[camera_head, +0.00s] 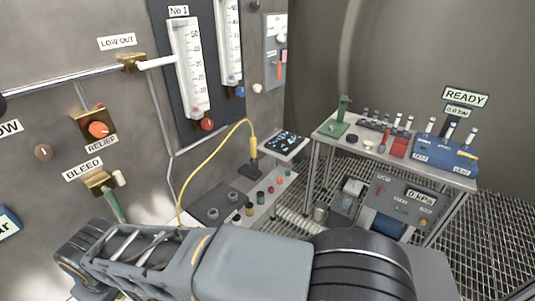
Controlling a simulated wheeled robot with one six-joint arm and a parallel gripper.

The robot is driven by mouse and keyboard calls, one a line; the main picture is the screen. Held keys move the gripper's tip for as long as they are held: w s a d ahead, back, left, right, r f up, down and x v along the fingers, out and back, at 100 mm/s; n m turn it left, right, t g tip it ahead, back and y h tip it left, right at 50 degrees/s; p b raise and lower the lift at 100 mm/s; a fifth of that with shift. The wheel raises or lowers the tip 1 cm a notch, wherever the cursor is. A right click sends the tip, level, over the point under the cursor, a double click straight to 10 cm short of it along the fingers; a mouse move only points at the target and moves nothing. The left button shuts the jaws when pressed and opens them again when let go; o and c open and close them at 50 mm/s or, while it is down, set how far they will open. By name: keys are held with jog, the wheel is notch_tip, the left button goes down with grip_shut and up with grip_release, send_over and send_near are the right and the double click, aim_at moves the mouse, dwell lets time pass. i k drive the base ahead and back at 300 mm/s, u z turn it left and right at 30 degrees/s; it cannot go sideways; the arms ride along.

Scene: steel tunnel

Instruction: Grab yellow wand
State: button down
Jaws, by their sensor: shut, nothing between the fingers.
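The yellow wand (252,146) stands upright in a dark holder (251,170) beside a small shelf at the middle of the head view. A yellow cable (212,156) arches from its top to the left and down behind my arm. My grey arm crosses the bottom of the view, in front of and below the wand. My gripper's fingers do not show, so where they are relative to the wand cannot be seen.
A small dark-topped stand (283,143) is just right of the wand. A low shelf (262,200) with several small coloured parts lies below. A metal table (440,174) with vials and a blue box (446,155) stands right. A wall panel with gauges (187,68) fills the left.

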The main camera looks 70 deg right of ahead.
aim_at(253, 139)
jog(key=z, duration=3.45)
jog(key=i, duration=0.75)
jog(key=u, duration=2.5)
